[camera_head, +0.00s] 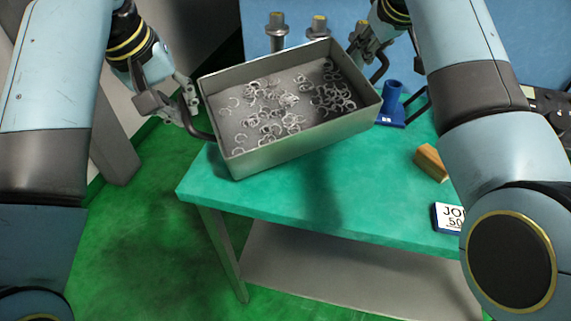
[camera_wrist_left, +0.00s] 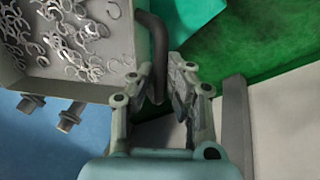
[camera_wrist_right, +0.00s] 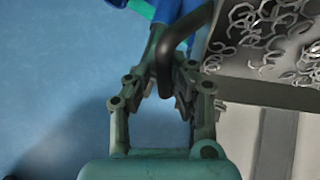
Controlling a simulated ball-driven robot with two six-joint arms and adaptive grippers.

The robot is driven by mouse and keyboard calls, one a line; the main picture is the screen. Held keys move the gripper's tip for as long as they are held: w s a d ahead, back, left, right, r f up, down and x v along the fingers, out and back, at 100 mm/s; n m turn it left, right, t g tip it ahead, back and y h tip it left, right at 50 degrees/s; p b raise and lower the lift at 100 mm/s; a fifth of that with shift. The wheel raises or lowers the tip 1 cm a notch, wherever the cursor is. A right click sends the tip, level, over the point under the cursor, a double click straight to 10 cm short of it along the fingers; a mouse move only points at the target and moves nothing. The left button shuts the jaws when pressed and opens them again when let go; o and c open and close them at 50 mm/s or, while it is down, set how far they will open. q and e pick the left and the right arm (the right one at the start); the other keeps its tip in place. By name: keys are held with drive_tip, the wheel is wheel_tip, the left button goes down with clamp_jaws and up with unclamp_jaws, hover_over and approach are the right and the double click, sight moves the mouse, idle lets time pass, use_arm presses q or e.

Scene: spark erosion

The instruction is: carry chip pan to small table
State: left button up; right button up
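The chip pan (camera_head: 300,146) is a grey metal box with curly metal chips in it. In the head view it is over the left back part of a green-topped table (camera_head: 330,205), seemingly raised, set askew to the table's edge. My left gripper (camera_head: 186,106) is at the pan's left end, its fingers around the dark bent handle (camera_wrist_left: 156,50). My right gripper (camera_head: 376,52) is at the right end, its fingers around the other handle (camera_wrist_right: 172,50). The pan's underside is hidden. I cannot tell for sure that the green-topped table is the small table.
A blue holder (camera_head: 391,104), an orange-brown block (camera_head: 431,162) and a sign (camera_head: 449,217) stand on the table's right side. Two posts with yellow tops (camera_head: 277,32) (camera_head: 318,30) stand behind the pan. A grey lower shelf (camera_head: 330,272) is under the tabletop. The tabletop's front middle is clear.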

use_arm(q)
drive_tip(key=shift+o, duration=1.1)
drive_tip(key=shift+r, duration=0.15)
use_arm(e)
drive_tip(key=shift+o, duration=1)
drive_tip(key=shift+r, duration=0.25)
use_arm(q)
drive_tip(key=shift+o, duration=0.4)
drive_tip(key=shift+d, duration=0.1)
use_arm(e)
drive_tip(key=shift+a, duration=0.15)
wheel_tip(320, 180, up, 10)
drive_tip(key=shift+f, duration=0.15)
use_arm(q)
drive_tip(key=v, duration=0.7)
drive_tip(key=shift+r, duration=0.2)
drive_tip(key=shift+s, duration=0.1)
use_arm(e)
drive_tip(key=shift+s, duration=0.1)
